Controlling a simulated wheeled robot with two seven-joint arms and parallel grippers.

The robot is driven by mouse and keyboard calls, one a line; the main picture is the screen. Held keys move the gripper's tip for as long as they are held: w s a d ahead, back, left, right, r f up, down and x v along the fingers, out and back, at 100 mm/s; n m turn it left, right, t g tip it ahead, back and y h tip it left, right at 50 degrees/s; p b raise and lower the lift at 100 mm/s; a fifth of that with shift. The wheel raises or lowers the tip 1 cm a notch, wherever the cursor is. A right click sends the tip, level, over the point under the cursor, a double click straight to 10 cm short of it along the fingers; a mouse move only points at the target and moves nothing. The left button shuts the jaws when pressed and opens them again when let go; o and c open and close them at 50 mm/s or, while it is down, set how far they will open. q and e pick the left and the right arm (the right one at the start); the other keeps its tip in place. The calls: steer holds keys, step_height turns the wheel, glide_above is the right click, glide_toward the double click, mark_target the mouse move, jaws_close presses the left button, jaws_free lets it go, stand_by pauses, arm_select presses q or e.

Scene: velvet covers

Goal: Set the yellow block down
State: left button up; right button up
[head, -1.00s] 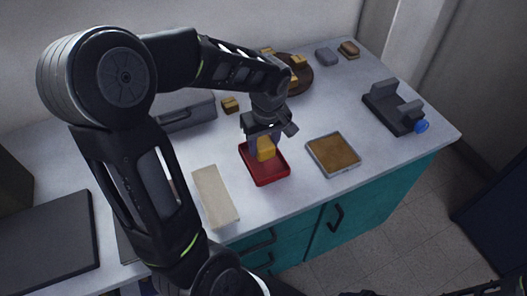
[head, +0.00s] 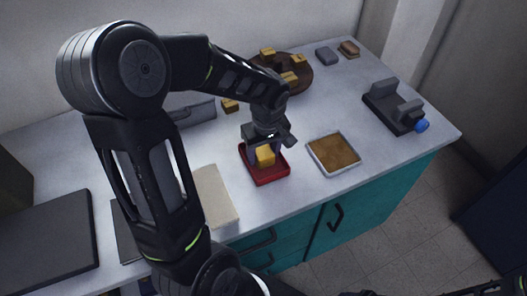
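The yellow block (head: 265,156) is between the fingers of my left gripper (head: 265,153), which looks shut on it. The block is low inside the red tray (head: 270,176), and its lower edge looks at or just above the tray floor; I cannot tell whether it touches. My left gripper points down over the tray, and its wrist hides the tray's far side. My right gripper does not show clearly; only a dark piece of my arm shows at the bottom right corner.
A tray with a brown surface (head: 334,170) lies right of the red tray, and a beige slab (head: 216,195) lies left. Behind are a small yellow block (head: 230,105) and a round brown board (head: 305,84) with several yellow blocks. A dark grey fixture (head: 392,108) stands right.

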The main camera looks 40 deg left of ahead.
mark_target(266, 156)
arm_select(q)
step_height(266, 156, up, 12)
steer(key=d, duration=0.1)
steer(key=shift+s+r, duration=0.15)
steer(key=shift+s, duration=0.15)
steer(key=shift+d, duration=0.15)
stand_by(0.8)
